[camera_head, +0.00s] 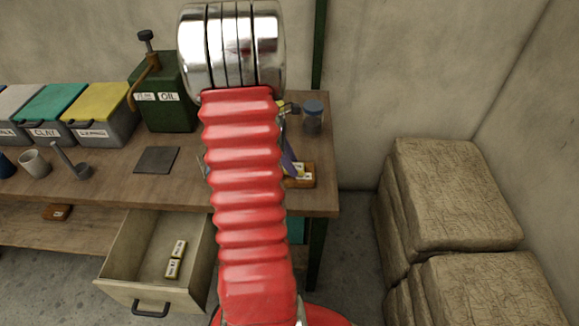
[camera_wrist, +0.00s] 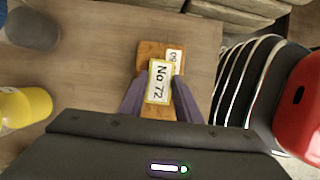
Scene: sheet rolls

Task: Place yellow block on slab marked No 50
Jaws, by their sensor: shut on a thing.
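In the wrist view my gripper (camera_wrist: 160,96) is shut on a yellow-edged block (camera_wrist: 157,82) with a white face reading "No 72". The block is between the two purple fingers, above or on a brown wooden slab (camera_wrist: 148,50); I cannot tell whether they touch. The slab's white label (camera_wrist: 175,56) is partly hidden by the block, and its number is not clearly readable. In the head view the slab (camera_head: 303,182) is at the bench's right end, and my red arm hides most of the gripper. Two more yellow-edged blocks (camera_head: 175,259) lie in the open drawer.
The drawer (camera_head: 120,282) juts out from the bench (camera_head: 110,189). A blue-lidded jar (camera_head: 313,117) stands behind the slab. Wrapped bales (camera_head: 450,200) stand right. Another slab (camera_head: 57,212) lies lower.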

